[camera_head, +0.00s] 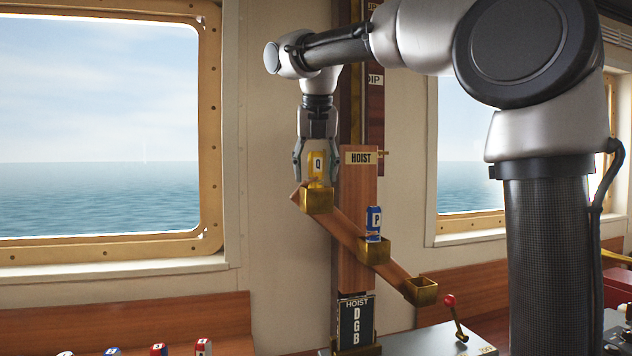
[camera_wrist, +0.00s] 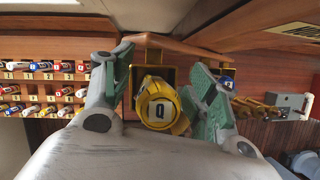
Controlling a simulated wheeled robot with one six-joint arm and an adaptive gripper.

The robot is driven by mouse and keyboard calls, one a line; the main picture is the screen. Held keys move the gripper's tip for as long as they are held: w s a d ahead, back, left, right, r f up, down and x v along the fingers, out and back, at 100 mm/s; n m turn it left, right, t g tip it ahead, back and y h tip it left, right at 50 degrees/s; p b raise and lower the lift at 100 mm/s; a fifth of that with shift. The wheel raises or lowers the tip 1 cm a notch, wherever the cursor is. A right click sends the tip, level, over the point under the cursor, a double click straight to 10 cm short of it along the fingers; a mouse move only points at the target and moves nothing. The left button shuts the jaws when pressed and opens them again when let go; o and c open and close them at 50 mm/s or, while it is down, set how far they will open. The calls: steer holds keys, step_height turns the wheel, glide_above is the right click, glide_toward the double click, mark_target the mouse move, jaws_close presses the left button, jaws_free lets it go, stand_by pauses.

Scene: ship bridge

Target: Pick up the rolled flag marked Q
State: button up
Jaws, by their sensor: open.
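The yellow rolled flag marked Q (camera_head: 317,166) stands upright in the top brass cup (camera_head: 317,201) of the slanted hoist rail. In the wrist view the flag Q (camera_wrist: 158,106) shows end-on between the two fingers. My gripper (camera_head: 316,172) points down over it, with its fingers (camera_wrist: 160,85) open on either side of the flag. I see gaps between the fingers and the flag in the wrist view.
A blue flag marked P (camera_head: 373,222) stands in the middle brass cup (camera_head: 373,250); the lower cup (camera_head: 421,291) looks empty. The wooden hoist post (camera_head: 357,210) rises just right of my gripper. A rack of rolled flags (camera_wrist: 42,88) is at left in the wrist view. A red-knobbed lever (camera_head: 453,312) stands lower right.

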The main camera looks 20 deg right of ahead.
steer(key=c, duration=1.1)
steer(key=shift+c, duration=0.2)
steer(key=shift+r, duration=0.1)
